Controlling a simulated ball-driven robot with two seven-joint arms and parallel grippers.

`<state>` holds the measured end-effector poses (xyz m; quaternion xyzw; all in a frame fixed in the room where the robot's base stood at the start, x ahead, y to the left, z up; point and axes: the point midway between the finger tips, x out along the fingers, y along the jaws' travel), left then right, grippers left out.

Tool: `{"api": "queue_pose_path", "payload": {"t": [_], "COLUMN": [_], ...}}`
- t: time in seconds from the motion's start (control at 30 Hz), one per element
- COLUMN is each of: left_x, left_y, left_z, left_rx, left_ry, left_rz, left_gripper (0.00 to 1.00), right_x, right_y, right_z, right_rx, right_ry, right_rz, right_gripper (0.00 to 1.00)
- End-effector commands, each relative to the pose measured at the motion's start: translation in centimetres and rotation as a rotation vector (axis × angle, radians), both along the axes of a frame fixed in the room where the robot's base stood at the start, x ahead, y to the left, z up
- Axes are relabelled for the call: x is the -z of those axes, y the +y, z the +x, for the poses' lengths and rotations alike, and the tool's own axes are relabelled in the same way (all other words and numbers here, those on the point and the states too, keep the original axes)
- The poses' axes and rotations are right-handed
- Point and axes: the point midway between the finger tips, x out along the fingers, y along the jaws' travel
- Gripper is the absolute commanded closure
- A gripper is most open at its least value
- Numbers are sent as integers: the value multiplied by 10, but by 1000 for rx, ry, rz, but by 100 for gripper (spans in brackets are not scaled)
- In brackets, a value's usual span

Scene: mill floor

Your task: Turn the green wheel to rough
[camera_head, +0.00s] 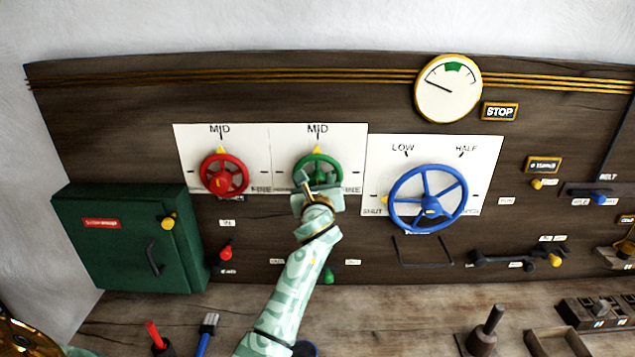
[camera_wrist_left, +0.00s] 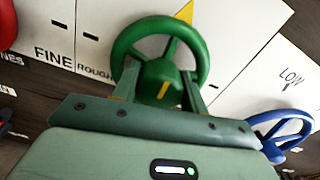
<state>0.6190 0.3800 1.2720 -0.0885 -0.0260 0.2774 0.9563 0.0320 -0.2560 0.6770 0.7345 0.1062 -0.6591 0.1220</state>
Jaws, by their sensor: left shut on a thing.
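The green wheel (camera_head: 318,161) is mounted on a white panel in the middle of the board, with its yellow pointer up at MID in the head view. In the left wrist view the green wheel (camera_wrist_left: 190,50) is straight ahead, with the word ROUGH (camera_wrist_left: 94,74) to its left on the plate. My left gripper (camera_head: 312,184) is at the wheel's lower part and hides some of it in the head view. It is shut on the green wheel, with its fingers on either side of the hub in the left wrist view (camera_wrist_left: 165,88). My right gripper is not in view.
A red wheel (camera_head: 224,174) sits to the left and a larger blue wheel (camera_head: 428,197) to the right, both close by. A green cabinet (camera_head: 125,240) juts out at the left. Brushes and tools stand on the bench below. A gauge (camera_head: 448,90) is above the blue wheel.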

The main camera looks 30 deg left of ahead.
Motion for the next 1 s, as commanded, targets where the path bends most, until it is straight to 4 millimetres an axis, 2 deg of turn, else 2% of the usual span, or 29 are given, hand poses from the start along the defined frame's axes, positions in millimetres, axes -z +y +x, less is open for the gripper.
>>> {"api": "queue_pose_path", "payload": {"t": [0.37,1.0], "left_x": [0,2], "left_y": [1,1], "left_z": [0,-1], "left_rx": [-1,0], "left_ry": [-119,-438], "left_rz": [-197,-718], "left_gripper": [80,80], "right_x": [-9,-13], "right_y": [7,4], "right_z": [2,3], "right_rx": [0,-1], "right_ry": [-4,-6], "right_rz": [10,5], "right_gripper": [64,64]}}
